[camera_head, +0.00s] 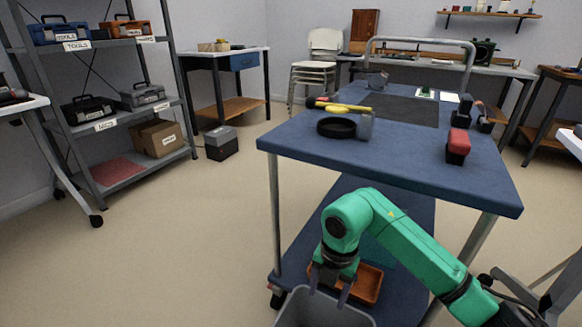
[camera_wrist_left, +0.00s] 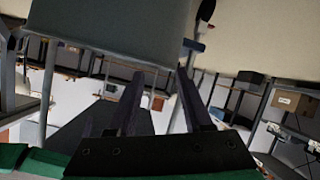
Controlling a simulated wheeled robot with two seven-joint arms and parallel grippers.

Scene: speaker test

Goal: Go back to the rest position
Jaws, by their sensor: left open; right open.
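My right gripper (camera_head: 329,284) hangs from the green arm in the head view. Its dark fingers point down, apart, at the mouth of a grey bin (camera_head: 322,312). I see nothing held between them; whether they touch the bin I cannot tell. My left gripper (camera_wrist_left: 160,88) shows only in the left wrist view, its two dark fingers spread and empty. A large grey surface (camera_wrist_left: 105,28) fills the top of that view near the fingertips; I cannot tell what it is. The left arm is not in the head view.
A blue cart (camera_head: 300,143) stands ahead, with a black ring (camera_head: 337,127), a red-topped item (camera_head: 458,147) and tools on top. An orange tray (camera_head: 368,284) lies on its lower shelf. A shelf rack (camera_head: 120,113) stands at left.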

